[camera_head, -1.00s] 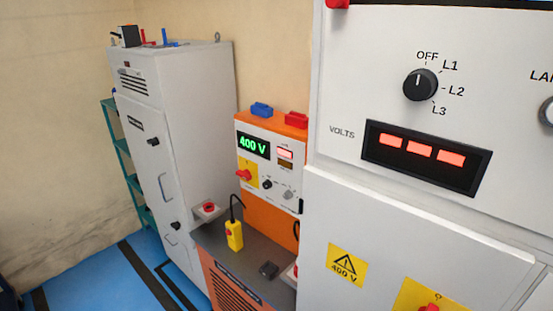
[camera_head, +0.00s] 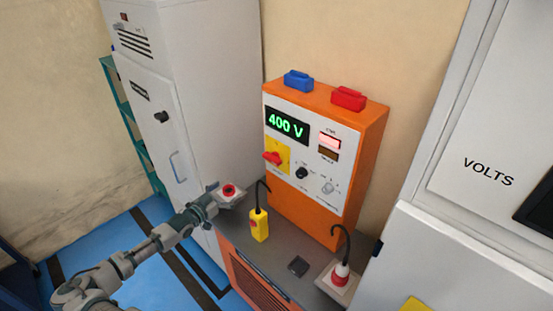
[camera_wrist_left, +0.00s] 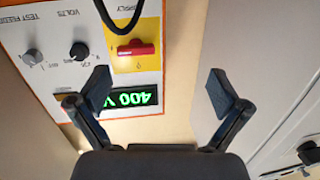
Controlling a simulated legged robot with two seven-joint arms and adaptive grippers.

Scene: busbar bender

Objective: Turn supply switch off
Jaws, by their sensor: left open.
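The supply switch (camera_head: 272,158) is a red handle on a yellow plate, low on the left of the orange unit's white front panel. In the left wrist view the same red handle (camera_wrist_left: 136,49) appears upside down under the word SUPPLY, lying roughly horizontal. My left gripper (camera_head: 209,196) is to the left of and below the switch in the head view, apart from it. In the wrist view its two fingers (camera_wrist_left: 160,88) are spread wide with nothing between them. The display (camera_head: 286,124) reads 400 V in green. My right gripper is not in view.
A red button box (camera_head: 230,191) sits close beside my left gripper. A yellow pendant (camera_head: 259,222) with a black cable stands on the dark bench top. A red-and-white plug (camera_head: 341,274) is at right. A tall grey cabinet (camera_head: 190,90) stands behind left.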

